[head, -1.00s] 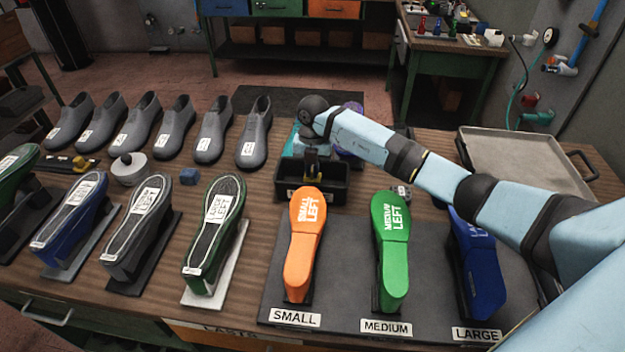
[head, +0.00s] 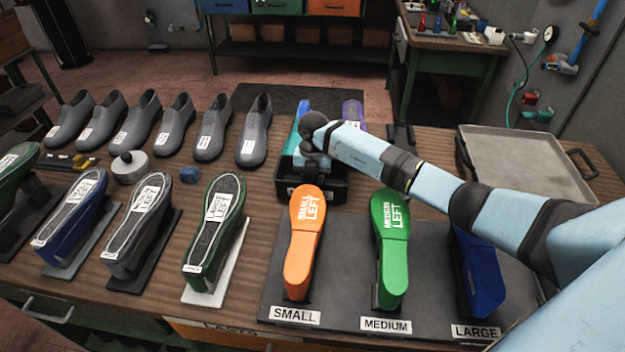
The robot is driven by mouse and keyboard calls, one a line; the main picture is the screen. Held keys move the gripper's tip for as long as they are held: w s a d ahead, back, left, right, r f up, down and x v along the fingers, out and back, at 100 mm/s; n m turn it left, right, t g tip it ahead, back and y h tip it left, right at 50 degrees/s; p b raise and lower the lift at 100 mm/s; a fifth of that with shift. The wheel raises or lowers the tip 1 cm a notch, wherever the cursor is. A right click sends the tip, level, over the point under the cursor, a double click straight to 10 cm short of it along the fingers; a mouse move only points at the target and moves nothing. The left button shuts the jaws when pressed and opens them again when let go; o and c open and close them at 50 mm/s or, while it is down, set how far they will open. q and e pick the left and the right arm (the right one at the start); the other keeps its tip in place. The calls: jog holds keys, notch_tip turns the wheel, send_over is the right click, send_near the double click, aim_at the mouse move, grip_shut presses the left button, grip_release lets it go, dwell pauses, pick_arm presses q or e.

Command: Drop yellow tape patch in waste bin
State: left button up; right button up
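A small black open bin (head: 312,190) stands on the wooden bench behind the orange SMALL last; I take it for the waste bin. My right arm reaches in from the right. The dark wrist end of my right gripper (head: 317,158) is over the bin's back part. Its fingers are hidden, so I cannot see whether they are open or hold anything. I cannot make out a yellow tape patch in this view. My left gripper is not in view.
Orange (head: 305,240), green (head: 391,245) and blue (head: 478,265) lasts stand on a grey mat in front of the bin. Several grey shoes (head: 254,135) stand at left. A metal tray (head: 520,160) lies at right. Teal and purple items are behind my wrist.

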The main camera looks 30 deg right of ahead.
jog(key=shift+r, duration=0.15)
notch_tip(320, 180, up, 12)
jog(key=w+b, duration=0.1)
jog(key=shift+d, duration=0.45)
jog(key=shift+w, duration=0.1)
